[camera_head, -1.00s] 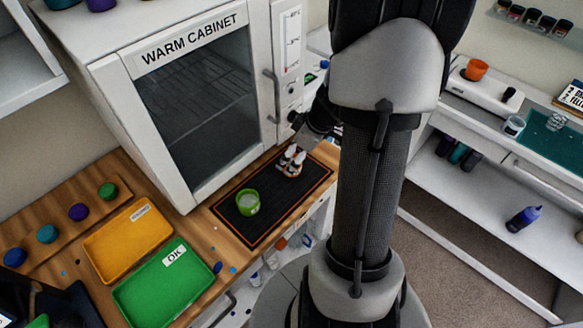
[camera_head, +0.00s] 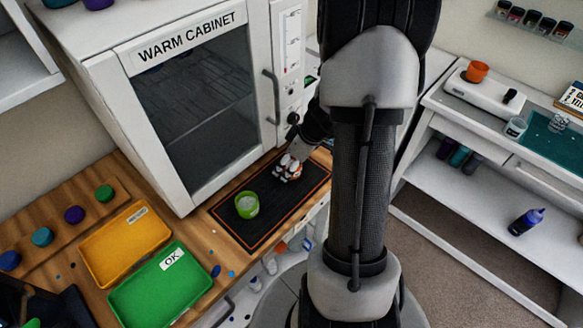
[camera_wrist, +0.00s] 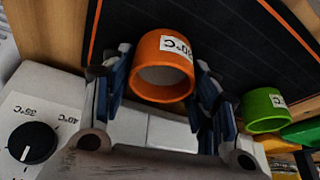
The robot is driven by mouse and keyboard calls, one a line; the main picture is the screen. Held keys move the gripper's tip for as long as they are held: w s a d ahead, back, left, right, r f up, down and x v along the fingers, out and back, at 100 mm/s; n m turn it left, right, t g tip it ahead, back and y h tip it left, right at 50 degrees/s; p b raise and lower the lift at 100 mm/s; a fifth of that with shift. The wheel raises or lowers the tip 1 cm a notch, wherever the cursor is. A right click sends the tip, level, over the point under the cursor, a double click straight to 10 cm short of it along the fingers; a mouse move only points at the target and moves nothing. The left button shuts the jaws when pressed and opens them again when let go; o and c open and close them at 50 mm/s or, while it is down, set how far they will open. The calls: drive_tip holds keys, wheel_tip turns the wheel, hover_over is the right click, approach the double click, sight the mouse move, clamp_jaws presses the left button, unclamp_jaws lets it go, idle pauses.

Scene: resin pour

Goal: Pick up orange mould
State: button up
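The orange mould (camera_wrist: 163,65), a round open ring or cup with a white temperature label, is on the black mat (camera_wrist: 225,40) in the wrist view. My gripper (camera_wrist: 165,85) is open, with one blue-padded finger on each side of the mould. The gaps at the sides look small, and I cannot tell whether either pad touches. In the head view my gripper (camera_head: 287,168) is low over the mat (camera_head: 262,228), in front of the cabinet, and mostly hides the orange mould.
A green mould (camera_head: 247,205) stands on the mat near my gripper, right of it in the wrist view (camera_wrist: 264,110). The warm cabinet (camera_head: 195,100) rises close behind the mat. A yellow tray (camera_head: 125,245) and a green tray (camera_head: 160,288) lie to the left.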

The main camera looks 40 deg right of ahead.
drive_tip(key=c, duration=0.7)
drive_tip(key=shift+r, duration=0.1)
wheel_tip(320, 180, up, 10)
drive_tip(key=p, duration=0.3)
drive_tip(key=shift+p, duration=0.3)
